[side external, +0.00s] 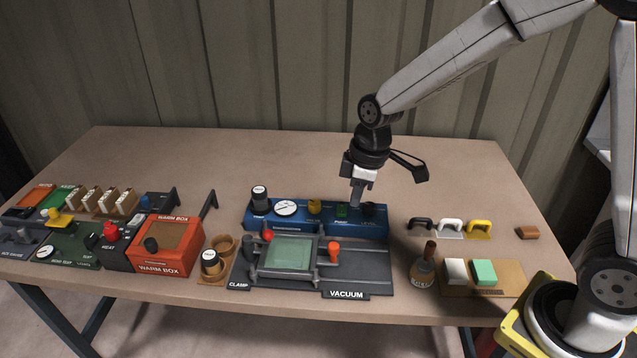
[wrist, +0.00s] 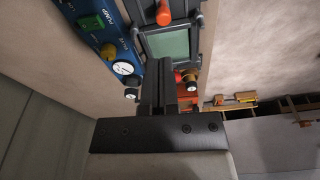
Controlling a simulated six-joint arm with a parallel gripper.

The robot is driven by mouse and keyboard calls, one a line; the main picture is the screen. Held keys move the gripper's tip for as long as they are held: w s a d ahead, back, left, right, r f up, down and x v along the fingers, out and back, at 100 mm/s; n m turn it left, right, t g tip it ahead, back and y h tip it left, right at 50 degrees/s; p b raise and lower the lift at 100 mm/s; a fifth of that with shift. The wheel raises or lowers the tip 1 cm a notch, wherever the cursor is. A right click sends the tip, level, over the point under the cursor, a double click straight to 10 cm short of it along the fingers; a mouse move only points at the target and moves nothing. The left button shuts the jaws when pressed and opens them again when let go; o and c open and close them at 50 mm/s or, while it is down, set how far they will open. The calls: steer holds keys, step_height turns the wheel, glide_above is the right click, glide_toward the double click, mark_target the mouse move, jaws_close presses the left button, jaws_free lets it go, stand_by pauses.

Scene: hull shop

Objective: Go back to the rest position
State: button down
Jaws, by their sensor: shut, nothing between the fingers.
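My gripper (side external: 357,203) is shut and empty, pointing down close to the right part of the blue pump panel (side external: 262,222). In the side view it overlaps the panel near a black knob; I cannot tell whether it touches. In the wrist view my gripper (wrist: 170,62) shows its fingers together with nothing between them. The panel shows there at the upper left (wrist: 84,12), with a green button (wrist: 91,22) and a round gauge (wrist: 123,69).
A vacuum clamp fixture (side external: 375,268) with a green plate stands in front of the panel. An orange warm box (side external: 165,262) is to the left. Black, white and yellow handles (side external: 480,228) and a brush bottle (side external: 424,271) are to the right. The table's back is clear.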

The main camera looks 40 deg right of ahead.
steer(key=s+d+f+m, duration=0.1)
steer(key=s+d+m, duration=0.1)
steer(key=s+m, duration=0.2)
steer(key=s+d+f+m+t+h, duration=0.1)
steer(key=s+d+m, duration=0.2)
steer(key=s, duration=0.4)
steer(key=shift+d+m, duration=0.2)
steer(key=shift+m, duration=0.3)
steer(key=c, duration=1)
jaws_free()
steer(key=shift+f, duration=0.1)
steer(key=o, duration=0.4)
steer(key=shift+w, duration=0.1)
steer(key=shift+o, duration=0.8)
steer(key=shift+w+a, duration=0.1)
steer(key=shift+w, duration=0.25)
steer(key=w+a+n+g+y, duration=0.1)
steer(key=w+a+n+g, duration=0.1)
steer(key=w+a, duration=0.5)
steer(key=w+a+n+g+y, duration=0.1)
steer(key=w+a, duration=0.7)
steer(key=w, duration=0.8)
steer(key=shift+w+f+n+g+y, duration=0.2)
steer(key=shift+f+n+g+y, duration=0.2)
steer(key=shift+n+y, duration=0.3)
steer(key=shift+f, duration=0.1)
steer(key=shift+x, duration=3.85)
